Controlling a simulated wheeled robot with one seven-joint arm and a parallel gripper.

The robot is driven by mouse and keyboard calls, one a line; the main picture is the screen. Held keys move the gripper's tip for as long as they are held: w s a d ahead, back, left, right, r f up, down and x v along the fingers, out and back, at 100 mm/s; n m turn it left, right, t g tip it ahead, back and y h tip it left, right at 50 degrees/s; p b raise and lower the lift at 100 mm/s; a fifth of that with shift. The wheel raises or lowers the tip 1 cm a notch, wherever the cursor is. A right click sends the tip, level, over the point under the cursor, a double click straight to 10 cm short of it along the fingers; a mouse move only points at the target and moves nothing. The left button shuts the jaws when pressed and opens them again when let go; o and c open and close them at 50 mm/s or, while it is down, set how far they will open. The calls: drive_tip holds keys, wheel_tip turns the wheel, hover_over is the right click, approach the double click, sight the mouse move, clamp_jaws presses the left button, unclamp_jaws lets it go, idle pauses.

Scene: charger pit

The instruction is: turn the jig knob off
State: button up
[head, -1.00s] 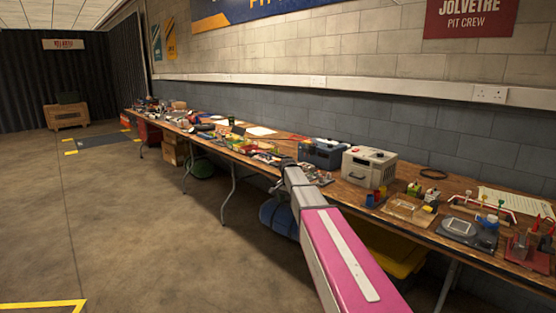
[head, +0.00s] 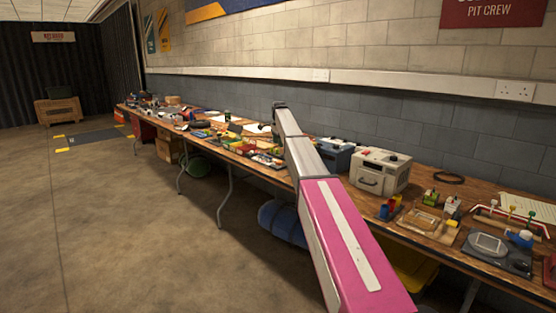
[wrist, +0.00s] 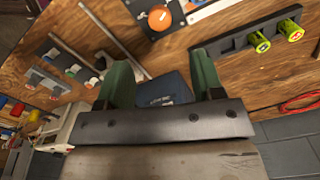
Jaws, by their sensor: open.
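A dark blue box (wrist: 168,90) shows behind the fingers. Two lime-green cylinders (wrist: 276,38) sit on a dark holder at right, near a red cable (wrist: 298,102). Small coloured knobs (wrist: 72,70) are at left. In the head view, a white case (head: 380,172) stands on the crowded bench.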

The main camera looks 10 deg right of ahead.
sight(279, 161)
wheel_tip(279, 161, down, 11)
drive_tip(key=shift+r, duration=0.2)
idle(0.3)
drive_tip(key=shift+c, duration=0.2)
drive_tip(key=c, duration=0.9)
